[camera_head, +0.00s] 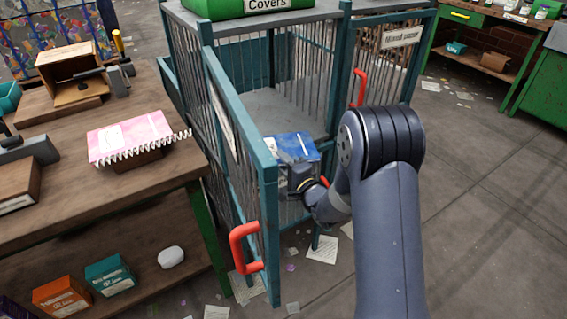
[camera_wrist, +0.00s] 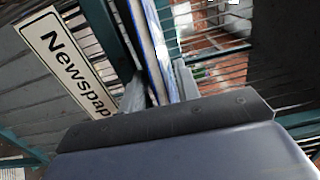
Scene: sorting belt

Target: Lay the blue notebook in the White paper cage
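My gripper (camera_head: 298,172) is shut on the blue notebook (camera_head: 293,146), in the open front of a teal barred cage. In the wrist view the notebook (camera_wrist: 152,45) stands edge-on between my two fingers (camera_wrist: 160,92). The cage's barred door (camera_head: 232,120) stands open to the left, with a red handle (camera_head: 243,247) and a pale sign (camera_head: 221,115) unreadable from here. In the wrist view a sign (camera_wrist: 66,58) beside the notebook reads "Newspap", its end hidden. I see no sign reading White paper.
A neighbouring cage door with a red handle bears a "Mixed paper" sign (camera_head: 402,36). A green "Covers" box (camera_head: 255,7) stands on top. A wooden bench (camera_head: 85,215) at left holds a pink spiral notebook (camera_head: 131,137). The floor at right is open, with scattered paper.

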